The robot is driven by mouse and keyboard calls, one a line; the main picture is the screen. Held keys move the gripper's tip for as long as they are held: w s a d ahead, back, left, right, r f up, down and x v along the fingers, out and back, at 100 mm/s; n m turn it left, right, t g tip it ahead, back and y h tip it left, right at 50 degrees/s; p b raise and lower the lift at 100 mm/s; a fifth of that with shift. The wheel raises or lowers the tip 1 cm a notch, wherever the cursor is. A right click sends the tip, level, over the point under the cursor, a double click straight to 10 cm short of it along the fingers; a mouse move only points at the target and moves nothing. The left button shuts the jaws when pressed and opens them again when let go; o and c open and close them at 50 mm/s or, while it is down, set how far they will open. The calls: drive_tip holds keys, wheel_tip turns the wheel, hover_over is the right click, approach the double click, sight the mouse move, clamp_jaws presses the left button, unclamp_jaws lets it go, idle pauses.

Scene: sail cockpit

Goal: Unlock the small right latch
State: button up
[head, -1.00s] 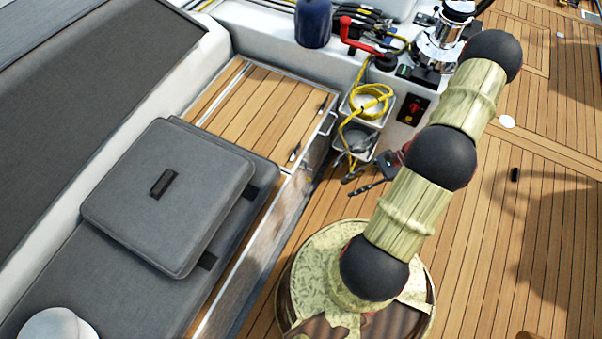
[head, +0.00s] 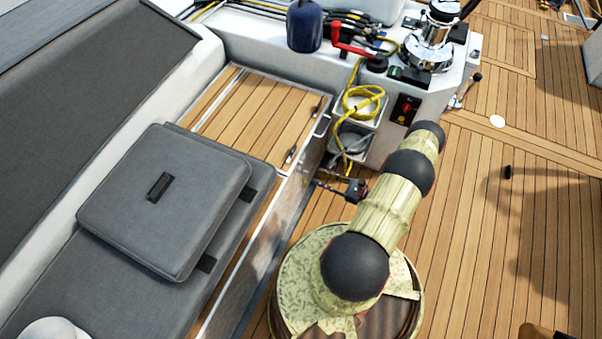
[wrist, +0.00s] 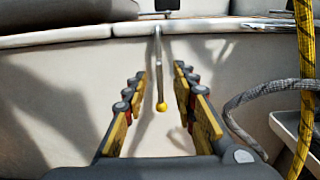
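The wooden hatch lid (head: 255,115) has two small dark latches along its right edge, an upper one (head: 317,105) and a lower one (head: 290,155). I cannot tell which is the small right latch or whether either is locked. My gripper (head: 318,184) is low beside the bench's front wall, below the lid. In the wrist view, my gripper (wrist: 160,82) is open and empty. Beyond and between its fingers, a thin metal rod (wrist: 158,60) with a yellow tip hangs against a pale wall; contact is not visible.
Storage bins (head: 352,138) with yellow rope (head: 364,100) are just right of the lid. The yellow rope (wrist: 304,85) and a grey rope (wrist: 262,92) show at the wrist view's right. Grey cushions (head: 165,205) lie left. Open deck (head: 480,240) lies right.

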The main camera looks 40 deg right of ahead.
sight(308, 173)
drive_tip(key=shift+b+x, duration=0.9)
drive_tip(key=shift+x, duration=2.95)
drive_tip(key=shift+a+r, duration=0.1)
drive_tip(key=c, duration=0.3)
drive_tip(key=c, duration=0.4)
clamp_jaws()
